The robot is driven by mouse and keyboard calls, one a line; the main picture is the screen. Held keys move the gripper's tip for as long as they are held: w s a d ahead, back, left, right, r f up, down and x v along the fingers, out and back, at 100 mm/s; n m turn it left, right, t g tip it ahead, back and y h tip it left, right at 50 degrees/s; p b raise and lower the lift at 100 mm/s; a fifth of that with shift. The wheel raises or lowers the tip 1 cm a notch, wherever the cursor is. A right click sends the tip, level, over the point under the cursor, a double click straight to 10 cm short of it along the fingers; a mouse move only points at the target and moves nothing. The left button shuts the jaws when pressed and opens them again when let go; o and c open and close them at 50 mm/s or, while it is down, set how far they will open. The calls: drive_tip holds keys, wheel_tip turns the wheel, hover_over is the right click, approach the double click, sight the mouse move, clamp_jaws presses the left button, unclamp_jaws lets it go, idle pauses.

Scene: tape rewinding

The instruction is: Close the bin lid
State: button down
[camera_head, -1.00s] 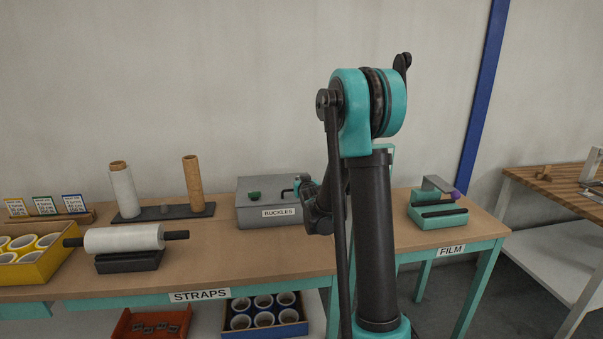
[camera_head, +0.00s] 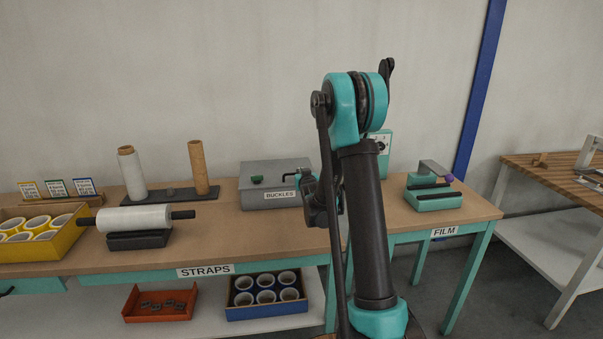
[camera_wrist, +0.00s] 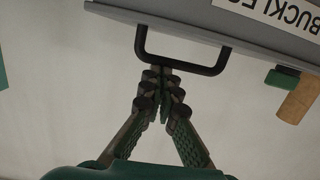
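The wrist view is upside down and shows the lid edge and the black handle (camera_wrist: 180,66) close up. My gripper (camera_wrist: 162,72) has its fingers together, with the tips at the handle bar. I cannot tell whether they grip it. In the head view my gripper (camera_head: 305,181) is partly hidden by my arm.
Left of the bin stand two upright rolls (camera_head: 198,168) on a dark base and a white film roll (camera_head: 135,218). A teal device (camera_head: 433,201) sits at the right end. Red (camera_head: 160,314) and blue (camera_head: 268,312) trays are on the lower shelf.

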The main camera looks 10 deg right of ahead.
drive_tip(key=shift+s+f+g, duration=0.3)
drive_tip(key=shift+s+f, duration=0.05)
drive_tip(key=shift+f, duration=0.5)
wheel_tip(320, 180, up, 6)
drive_tip(key=s+f+g, duration=0.3)
drive_tip(key=s+f, duration=0.1)
drive_tip(key=s, duration=1.2)
drive_tip(key=s+d+f+g, duration=0.1)
drive_tip(key=s+f+g, duration=0.3)
drive_tip(key=s, duration=1.1)
drive_tip(key=s+d+f+g, duration=0.1)
drive_tip(key=s+f+g, duration=0.3)
drive_tip(key=s, duration=1.2)
wheel_tip(320, 180, down, 2)
drive_tip(key=shift+s, duration=0.3)
